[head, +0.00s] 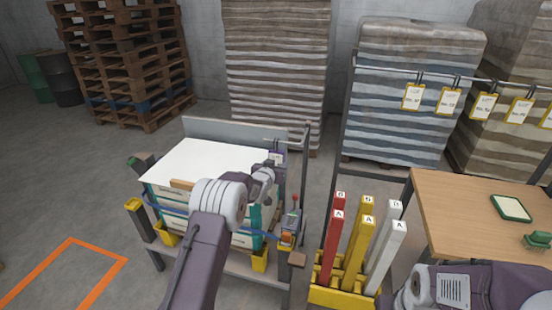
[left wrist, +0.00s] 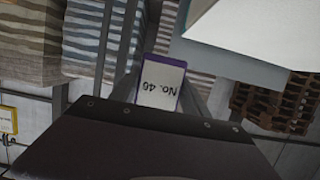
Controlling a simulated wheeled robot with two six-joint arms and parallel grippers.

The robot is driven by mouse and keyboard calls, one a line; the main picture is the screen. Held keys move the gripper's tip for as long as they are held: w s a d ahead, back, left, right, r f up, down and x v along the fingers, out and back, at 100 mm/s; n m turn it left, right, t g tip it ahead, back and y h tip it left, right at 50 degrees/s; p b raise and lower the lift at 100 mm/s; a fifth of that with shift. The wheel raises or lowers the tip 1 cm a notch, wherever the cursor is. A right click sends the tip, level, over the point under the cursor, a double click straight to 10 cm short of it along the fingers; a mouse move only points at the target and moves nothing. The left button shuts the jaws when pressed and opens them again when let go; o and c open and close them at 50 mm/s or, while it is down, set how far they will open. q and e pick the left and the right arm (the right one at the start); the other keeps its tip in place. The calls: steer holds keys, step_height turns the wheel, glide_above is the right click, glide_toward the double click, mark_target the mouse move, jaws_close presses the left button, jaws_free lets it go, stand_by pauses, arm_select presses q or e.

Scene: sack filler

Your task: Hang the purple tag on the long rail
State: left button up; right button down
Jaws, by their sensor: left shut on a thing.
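The purple tag (head: 277,158) is small, with a white face. In the left wrist view the tag (left wrist: 162,85) reads "No. 46" upside down and sits between the fingers. My left gripper (head: 270,172) is shut on it, above the right end of the white-topped stack. The tag is just under a short bar (head: 283,141) on a dark post; I cannot tell whether its hook touches that bar. The long rail (head: 500,82) runs across the upper right, well away from the gripper, with several yellow-edged tags (head: 413,97) hanging on it. My right gripper's fingers are out of view.
A wooden table (head: 450,205) stands at the right, with a green-edged pad (head: 511,208) on it. A yellow rack (head: 345,296) of tall red, yellow and white bars stands between table and stack. Wrapped pallet loads (head: 400,110) stand behind the rail. Open floor lies at the left.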

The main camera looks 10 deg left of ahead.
arm_select(q)
steer(key=shift+r, duration=0.15)
steer(key=shift+r+p, duration=0.9)
steer(key=shift+r, duration=0.4)
steer(key=shift+s+f, duration=0.1)
steer(key=shift+s, duration=0.15)
steer(key=b, duration=0.3)
glide_toward(276, 159)
step_height(276, 159, down, 3)
steer(key=shift+r, duration=0.1)
steer(key=shift+w, duration=0.15)
steer(key=w+p, duration=0.2)
steer(key=w, duration=0.6)
steer(key=shift+w+d+p, duration=0.1)
steer(key=shift+w+p, duration=0.15)
steer(key=shift+p, duration=0.1)
steer(key=shift+w, duration=0.65)
